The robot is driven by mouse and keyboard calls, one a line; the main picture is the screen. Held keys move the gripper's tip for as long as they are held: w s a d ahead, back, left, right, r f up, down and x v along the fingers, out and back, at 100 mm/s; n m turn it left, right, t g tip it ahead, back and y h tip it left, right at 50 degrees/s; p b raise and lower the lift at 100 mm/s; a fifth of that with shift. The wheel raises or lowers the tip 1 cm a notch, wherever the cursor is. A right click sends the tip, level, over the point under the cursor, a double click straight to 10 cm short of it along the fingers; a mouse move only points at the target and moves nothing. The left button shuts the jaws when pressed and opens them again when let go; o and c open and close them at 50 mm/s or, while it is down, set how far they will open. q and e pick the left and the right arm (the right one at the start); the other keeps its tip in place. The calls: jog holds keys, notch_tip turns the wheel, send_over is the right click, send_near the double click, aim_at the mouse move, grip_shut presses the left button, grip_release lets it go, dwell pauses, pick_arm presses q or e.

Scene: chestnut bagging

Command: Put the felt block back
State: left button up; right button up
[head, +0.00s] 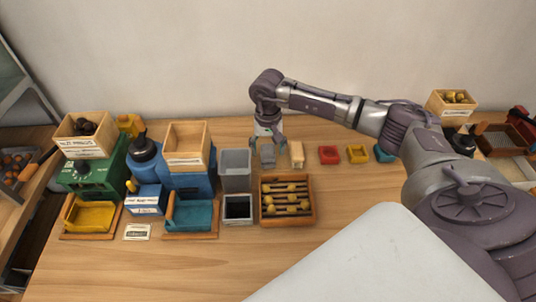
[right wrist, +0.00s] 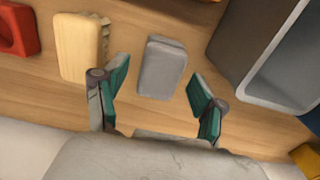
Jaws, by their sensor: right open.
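The felt block, a grey rounded block (head: 267,156), lies on the wooden table between a grey bin and a cream brush. In the right wrist view the grey block (right wrist: 162,67) lies just beyond my fingertips, roughly centred between them. My right gripper (head: 268,138) is over the block in the head view, pointing down. In the right wrist view the teal fingers of my right gripper (right wrist: 159,80) are spread and empty. I cannot tell how high they are above the block. My left gripper is not in view.
The tall grey bin (head: 236,168) stands close left of the block, and the cream brush (head: 297,153) lies close right. Red (head: 329,155), yellow (head: 357,153) and teal (head: 384,152) dishes continue the row. A wooden rack (head: 287,218) stands in front.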

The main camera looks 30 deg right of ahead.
aim_at(268, 150)
notch_tip(268, 150, up, 9)
jog(key=b, duration=0.2)
jog(key=shift+r, duration=0.2)
